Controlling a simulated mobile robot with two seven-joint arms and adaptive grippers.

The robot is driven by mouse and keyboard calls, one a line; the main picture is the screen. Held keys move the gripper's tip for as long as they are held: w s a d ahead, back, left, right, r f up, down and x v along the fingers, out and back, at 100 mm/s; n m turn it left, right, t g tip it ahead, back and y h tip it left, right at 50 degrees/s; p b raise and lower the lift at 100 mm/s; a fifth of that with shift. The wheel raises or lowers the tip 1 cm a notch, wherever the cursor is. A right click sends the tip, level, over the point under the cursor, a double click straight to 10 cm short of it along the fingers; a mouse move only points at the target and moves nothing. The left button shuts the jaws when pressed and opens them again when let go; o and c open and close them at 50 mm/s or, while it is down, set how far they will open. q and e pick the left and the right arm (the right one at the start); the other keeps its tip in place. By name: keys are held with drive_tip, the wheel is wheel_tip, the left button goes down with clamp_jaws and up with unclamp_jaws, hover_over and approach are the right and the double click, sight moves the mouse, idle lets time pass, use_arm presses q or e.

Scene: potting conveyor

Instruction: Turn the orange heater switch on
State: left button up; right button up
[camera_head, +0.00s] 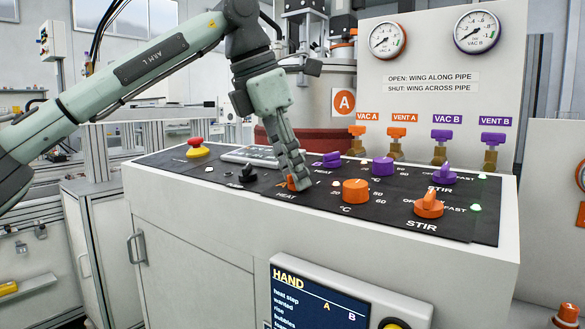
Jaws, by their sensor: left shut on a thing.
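The orange heater switch (292,183) sits on the black control panel (335,215), in the orange row marked HEAT. My left gripper (296,184) points down onto it from above, its fingers shut on the switch and hiding most of it. Which way the switch is set cannot be told. My right gripper is not in view.
Nearby on the panel are an orange temperature knob (355,190), an orange stir knob (429,204), a purple heater switch (331,159), a purple temperature knob (382,166), a black knob (247,173) and a red emergency button (196,148). Valves (397,140) stand behind.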

use_arm(q)
drive_tip(key=o, duration=1.2)
drive_tip(key=shift+c, duration=0.2)
drive_tip(key=v, duration=1.2)
drive_tip(key=shift+s, duration=0.1)
